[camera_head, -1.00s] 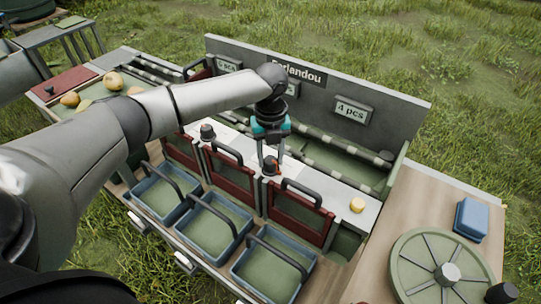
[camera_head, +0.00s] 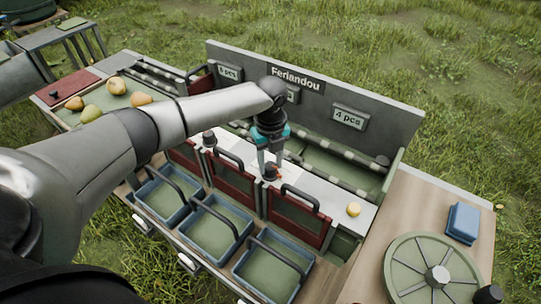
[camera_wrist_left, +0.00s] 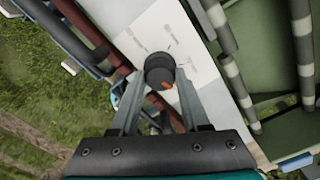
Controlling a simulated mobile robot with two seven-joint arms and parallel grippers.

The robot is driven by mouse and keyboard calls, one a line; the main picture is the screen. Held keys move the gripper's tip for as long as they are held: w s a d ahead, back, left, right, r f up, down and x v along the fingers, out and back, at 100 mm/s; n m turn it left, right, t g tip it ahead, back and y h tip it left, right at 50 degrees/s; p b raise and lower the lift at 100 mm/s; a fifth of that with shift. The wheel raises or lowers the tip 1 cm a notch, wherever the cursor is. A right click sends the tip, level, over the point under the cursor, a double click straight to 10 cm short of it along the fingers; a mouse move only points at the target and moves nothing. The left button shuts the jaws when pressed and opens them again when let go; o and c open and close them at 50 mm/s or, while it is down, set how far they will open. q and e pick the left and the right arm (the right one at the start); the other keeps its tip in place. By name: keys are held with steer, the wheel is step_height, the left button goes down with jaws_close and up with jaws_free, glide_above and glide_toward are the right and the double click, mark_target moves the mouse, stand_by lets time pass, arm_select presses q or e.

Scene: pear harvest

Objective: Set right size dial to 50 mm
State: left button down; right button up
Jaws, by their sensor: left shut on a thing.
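The right size dial (camera_head: 270,173) is a dark round knob with an orange mark, on the white strip above the red gates. It shows larger in the left wrist view (camera_wrist_left: 160,72), with its orange mark toward the lower right and printed marks on the white plate (camera_wrist_left: 160,38) around it. My left gripper (camera_head: 269,165) points down over this dial and is shut on it, one finger on each side. The left dial (camera_head: 209,138) stands farther left on the same strip. The printed values are too small to read. My right gripper is not in view.
Red gates (camera_head: 297,218) with dark handles stand in front of the strip. Blue-rimmed baskets (camera_head: 244,263) stand below them. The sign board (camera_head: 385,123) rises behind. Pears (camera_head: 116,86) lie on the left tray.

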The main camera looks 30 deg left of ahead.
arm_select(q)
steer(key=n+p, duration=0.3)
steer(key=shift+r+n+p, duration=0.2)
steer(key=shift+n+p, duration=0.15)
steer(key=shift+n, duration=0.05)
steer(key=n+p, duration=0.2)
steer(key=n, duration=0.1)
steer(key=shift+n+p, duration=0.3)
steer(key=shift+p, duration=0.05)
steer(key=n+p, duration=0.2)
steer(key=n, duration=0.1)
steer(key=shift+n, duration=0.4)
steer(key=n+p, duration=0.2)
steer(key=n, duration=0.2)
steer(key=shift+f, duration=0.1)
steer(key=n+p, duration=0.1)
steer(key=n, duration=0.4)
steer(key=shift+p, duration=0.4)
steer(key=n+p, duration=0.1)
steer(key=n, duration=0.3)
steer(key=n+p, duration=0.1)
steer(key=n, duration=0.8)
